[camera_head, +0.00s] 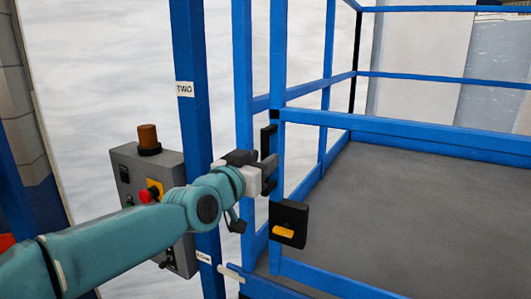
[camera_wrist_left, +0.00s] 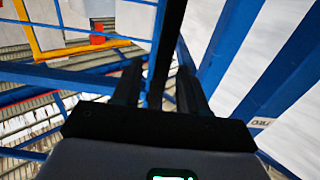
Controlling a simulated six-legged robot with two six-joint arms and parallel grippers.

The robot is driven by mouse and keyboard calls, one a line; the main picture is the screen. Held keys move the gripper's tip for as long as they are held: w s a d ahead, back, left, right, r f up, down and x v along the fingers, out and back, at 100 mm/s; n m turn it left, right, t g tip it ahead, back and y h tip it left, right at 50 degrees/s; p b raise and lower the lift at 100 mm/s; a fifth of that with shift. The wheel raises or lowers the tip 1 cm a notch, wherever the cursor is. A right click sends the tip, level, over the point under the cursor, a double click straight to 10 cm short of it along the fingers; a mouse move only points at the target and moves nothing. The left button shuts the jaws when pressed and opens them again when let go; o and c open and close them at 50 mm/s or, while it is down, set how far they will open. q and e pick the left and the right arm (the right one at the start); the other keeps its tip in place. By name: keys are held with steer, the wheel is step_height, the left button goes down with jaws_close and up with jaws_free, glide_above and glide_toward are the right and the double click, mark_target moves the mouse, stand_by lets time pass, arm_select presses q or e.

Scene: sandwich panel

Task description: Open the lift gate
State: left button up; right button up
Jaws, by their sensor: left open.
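The lift gate (camera_head: 277,60) is a blue tube frame at the near side of the lift platform (camera_head: 400,215). A black upright handle (camera_head: 267,142) is fixed to its post. A black latch box with a yellow lever (camera_head: 284,232) sits lower on the gate. My left gripper (camera_head: 268,176) is at the handle, its fingers open. In the left wrist view, a dark bar (camera_wrist_left: 166,45) lies between the two open fingers (camera_wrist_left: 160,88); I cannot tell whether they touch it. The gripper partly hides the handle's lower end. My right gripper is out of view.
A grey control box (camera_head: 125,185) with a red button and a brown beacon (camera_head: 148,138) stands left of the blue post (camera_head: 190,60) labelled TWO. My left arm passes in front of the box. Blue rails (camera_head: 440,76) surround the clear grey platform floor.

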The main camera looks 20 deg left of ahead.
arm_select(q)
steer(key=shift+w+d+r, duration=0.1)
steer(key=shift+w+r, duration=0.1)
steer(key=shift+w, duration=0.5)
steer(key=shift+w+d+f, duration=0.1)
steer(key=shift+w+f, duration=0.15)
steer(key=shift+w, duration=0.4)
steer(key=shift+s+r, duration=0.1)
steer(key=shift+s, duration=0.3)
steer(key=c, duration=0.4)
jaws_close()
